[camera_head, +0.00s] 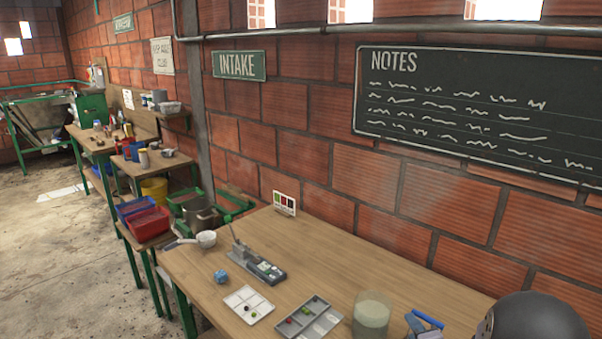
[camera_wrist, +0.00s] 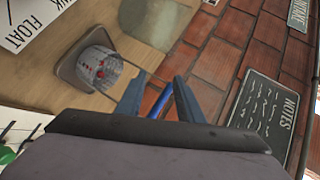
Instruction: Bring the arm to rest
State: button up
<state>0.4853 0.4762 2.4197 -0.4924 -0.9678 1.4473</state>
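My gripper (camera_wrist: 157,95) shows in the wrist view with its two grey-blue fingers spread apart. A narrow blue piece (camera_wrist: 160,102) shows between the fingers, nearer the right one; I cannot tell what it is or whether it touches. In the head view, a blue bar (camera_head: 428,320) and grey-blue parts show at the bottom edge, right of the jar; most of this is cut off.
A brick wall (camera_head: 290,160) stands behind. A sink/float card (camera_wrist: 35,22) lies left.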

jog(key=s+a+n+g, duration=0.4)
jog(key=s+n, duration=0.1)
jog(key=s, duration=0.3)
jog(key=s+a+f+n+g, duration=0.1)
jog(key=s+a+n+g, duration=0.4)
jog(key=s, duration=0.4)
jog(key=s+a+f+n+g, duration=0.1)
jog(key=s+a+n+g, duration=0.3)
jog(key=s, duration=0.4)
jog(key=shift+s+a+f+n+g+y, duration=0.15)
jog(key=shift+s+a+n+g+y, duration=0.25)
jog(key=shift+n, duration=0.5)
